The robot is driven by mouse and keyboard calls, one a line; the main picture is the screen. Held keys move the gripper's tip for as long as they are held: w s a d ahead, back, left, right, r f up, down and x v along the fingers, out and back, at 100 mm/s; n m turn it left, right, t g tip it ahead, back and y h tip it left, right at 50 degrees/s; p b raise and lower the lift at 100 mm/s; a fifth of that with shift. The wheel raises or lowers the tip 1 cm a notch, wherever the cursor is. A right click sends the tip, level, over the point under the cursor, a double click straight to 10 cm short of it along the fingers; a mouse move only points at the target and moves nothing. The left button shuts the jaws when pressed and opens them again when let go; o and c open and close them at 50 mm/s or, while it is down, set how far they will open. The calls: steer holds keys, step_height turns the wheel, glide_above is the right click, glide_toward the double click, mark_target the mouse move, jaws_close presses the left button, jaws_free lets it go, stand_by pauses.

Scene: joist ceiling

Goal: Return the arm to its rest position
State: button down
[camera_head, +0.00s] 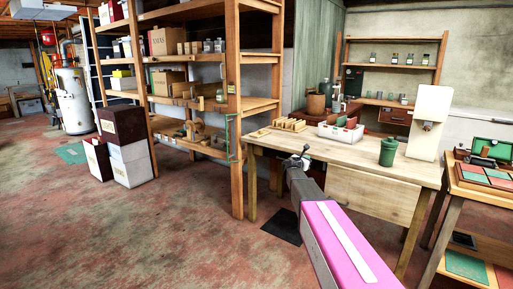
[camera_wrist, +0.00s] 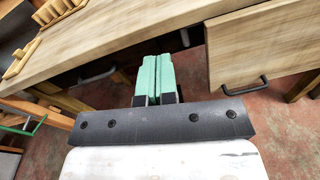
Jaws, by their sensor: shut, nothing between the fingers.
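My arm reaches forward from the bottom right of the head view as a magenta link with a grey end. My gripper is at its far end (camera_head: 300,158), by the front edge of the wooden workbench (camera_head: 350,152). In the wrist view the two green fingers of my gripper (camera_wrist: 158,60) lie side by side, shut, with nothing between them. They point toward the workbench, which crosses the top of the wrist view. In the wrist view I cannot tell how far the fingertips are from its edge.
A green canister (camera_head: 388,152) and a white box (camera_head: 340,132) stand on the bench. The bench drawer (camera_wrist: 265,60) has a dark handle. A wooden shelf (camera_head: 233,110) stands behind left, a side table (camera_head: 480,185) at right. Floor (camera_head: 150,235) at left is clear.

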steer(key=s+d+f+m+g+y, duration=0.1)
steer(key=s+f+m+g, duration=0.3)
steer(key=s+f+m, duration=0.45)
steer(key=s+d+f+m+g+y, duration=0.15)
steer(key=s+f+m+g, duration=0.35)
steer(key=s, duration=0.7)
steer(key=s+a+f+m+g+y, duration=0.1)
steer(key=s+a+f+m+y, duration=0.1)
steer(key=s, duration=0.5)
steer(key=s+a+f+m+g+y, duration=0.2)
steer(key=s+a+f+m+y, duration=0.1)
steer(key=s+m, duration=0.3)
steer(key=s+a+f+m+g+y, duration=0.1)
steer(key=s+a+f+m+y, duration=0.2)
steer(key=s, duration=0.7)
steer(key=shift+a+m, duration=0.95)
steer(key=shift+a, duration=0.05)
steer(key=shift+f, duration=0.1)
